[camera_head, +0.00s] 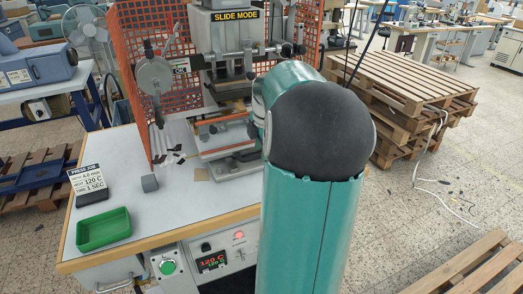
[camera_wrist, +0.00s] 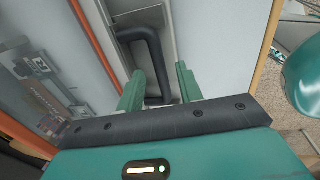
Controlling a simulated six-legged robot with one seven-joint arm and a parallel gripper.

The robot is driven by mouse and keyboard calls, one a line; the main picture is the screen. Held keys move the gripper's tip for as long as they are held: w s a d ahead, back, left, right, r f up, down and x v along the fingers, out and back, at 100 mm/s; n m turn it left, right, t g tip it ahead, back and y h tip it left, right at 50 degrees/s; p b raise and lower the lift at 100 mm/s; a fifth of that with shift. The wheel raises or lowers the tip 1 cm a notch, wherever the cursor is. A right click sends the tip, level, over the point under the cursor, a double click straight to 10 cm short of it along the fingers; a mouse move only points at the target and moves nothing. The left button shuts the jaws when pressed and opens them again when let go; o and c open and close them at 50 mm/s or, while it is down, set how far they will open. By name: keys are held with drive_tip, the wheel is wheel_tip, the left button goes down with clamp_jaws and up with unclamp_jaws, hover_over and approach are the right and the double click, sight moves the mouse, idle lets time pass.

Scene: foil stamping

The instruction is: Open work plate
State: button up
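The foil stamping press (camera_head: 226,40) with its "SLIDE MODE" label stands at the back of the bench. Its work plate (camera_head: 222,139) sits low under the press head, with reddish edges. My arm hides the plate's right side. In the wrist view my gripper (camera_wrist: 159,78) has its two green fingers apart. A black U-shaped handle (camera_wrist: 150,42) on a grey surface lies ahead, with part of its bar between the fingers. Gaps show beside the bar; contact cannot be told. The gripper is hidden behind my arm in the head view.
An orange mesh guard (camera_head: 150,50) stands left of the press. The control panel (camera_head: 212,258) is in front. Pallets (camera_head: 415,85) are stacked on the right.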

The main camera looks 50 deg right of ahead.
drive_tip(key=shift+w+f, duration=0.1)
drive_tip(key=shift+f, duration=0.45)
drive_tip(key=shift+c, duration=0.3)
clamp_jaws()
